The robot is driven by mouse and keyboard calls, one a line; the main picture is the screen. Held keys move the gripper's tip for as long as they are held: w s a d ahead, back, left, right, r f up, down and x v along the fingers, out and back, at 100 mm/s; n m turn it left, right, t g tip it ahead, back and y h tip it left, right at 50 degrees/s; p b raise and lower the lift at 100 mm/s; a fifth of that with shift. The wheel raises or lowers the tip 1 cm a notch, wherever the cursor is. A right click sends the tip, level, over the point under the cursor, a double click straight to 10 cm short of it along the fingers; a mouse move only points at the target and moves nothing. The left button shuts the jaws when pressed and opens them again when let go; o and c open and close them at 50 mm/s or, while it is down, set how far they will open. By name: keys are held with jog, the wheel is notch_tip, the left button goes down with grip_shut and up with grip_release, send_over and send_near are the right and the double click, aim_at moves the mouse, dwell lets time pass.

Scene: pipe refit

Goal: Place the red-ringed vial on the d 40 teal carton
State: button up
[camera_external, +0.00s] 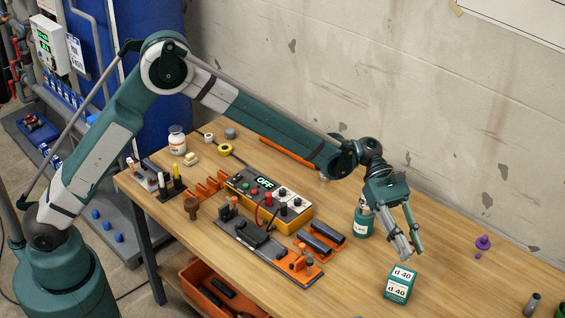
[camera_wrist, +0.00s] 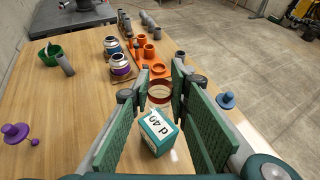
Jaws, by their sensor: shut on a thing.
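The teal carton (camera_external: 398,290) with a white "d 40" label stands on the wooden table below my gripper (camera_external: 408,252). It also shows in the wrist view (camera_wrist: 154,139), low between the fingers. My gripper (camera_wrist: 159,90) is shut on the red-ringed vial, a clear vial whose red ring (camera_wrist: 159,84) shows between the two green finger pads. The vial's see-through body is hard to make out, and in the external view the fingers mostly hide it. The fingertips are just above and slightly right of the carton; whether the vial touches it I cannot tell.
A teal bottle (camera_external: 363,224) stands close behind my gripper. A purple piece (camera_external: 483,242) lies to the right, with grey cylinders (camera_external: 532,303) at the far right. A yellow control box (camera_external: 268,196) and orange racks fill the left. The table between carton and purple piece is clear.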

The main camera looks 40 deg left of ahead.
jog(key=shift+f, duration=0.1)
jog(key=shift+f+b, duration=0.4)
jog(key=shift+f, duration=1.35)
jog(key=shift+f, duration=0.15)
jog(key=o, duration=0.8)
jog(key=shift+o, duration=0.3)
jog(key=shift+r, duration=0.2)
jog(key=p+v, duration=0.2)
jog(key=v, duration=1)
